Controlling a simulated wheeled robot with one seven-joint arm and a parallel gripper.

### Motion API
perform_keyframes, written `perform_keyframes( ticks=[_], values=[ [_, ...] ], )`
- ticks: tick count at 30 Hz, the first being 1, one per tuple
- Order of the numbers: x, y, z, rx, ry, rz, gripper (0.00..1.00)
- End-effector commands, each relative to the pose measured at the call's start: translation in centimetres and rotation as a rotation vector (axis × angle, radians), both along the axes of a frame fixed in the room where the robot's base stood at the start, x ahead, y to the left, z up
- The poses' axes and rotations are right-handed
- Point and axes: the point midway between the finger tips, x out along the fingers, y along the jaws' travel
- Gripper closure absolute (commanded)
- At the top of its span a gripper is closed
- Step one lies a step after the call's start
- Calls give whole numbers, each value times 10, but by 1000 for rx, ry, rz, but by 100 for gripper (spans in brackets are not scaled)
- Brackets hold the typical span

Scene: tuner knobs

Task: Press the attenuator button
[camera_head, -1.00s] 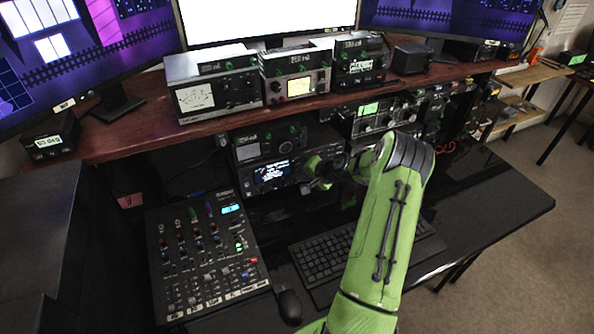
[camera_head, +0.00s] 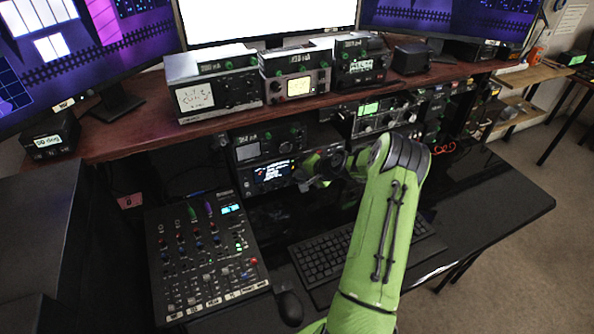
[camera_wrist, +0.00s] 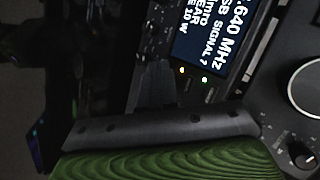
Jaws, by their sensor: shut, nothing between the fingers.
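The radio (camera_head: 270,172) with a lit display stands on the lower shelf in the head view. In the wrist view its display (camera_wrist: 214,38) shows large tilted white text, with two small lit dots along its lower edge. Dark controls lie beside the display, and I cannot tell which is the attenuator button. My gripper (camera_wrist: 152,88) is shut and empty, its dark fingers pointing at the panel beside the display. I cannot tell whether the tips touch it. In the head view my arm hides part of the radio's right side.
A large knob (camera_wrist: 308,88) is at the right of the wrist view. In the head view a mixer (camera_head: 206,258), a keyboard (camera_head: 322,257) and a mouse (camera_head: 290,308) lie on the desk. The wooden shelf (camera_head: 120,152) overhangs the radio.

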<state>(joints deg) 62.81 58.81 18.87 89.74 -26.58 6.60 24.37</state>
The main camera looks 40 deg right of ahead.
Motion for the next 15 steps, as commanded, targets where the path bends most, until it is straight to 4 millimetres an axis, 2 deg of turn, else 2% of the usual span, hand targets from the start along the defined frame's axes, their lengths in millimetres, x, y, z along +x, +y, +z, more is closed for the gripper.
perform_keyframes(
  ticks=[9,15],
  values=[
    [0,0,0,0,-1,0,100],
    [-10,3,0,1,0,-1,100]
  ],
)
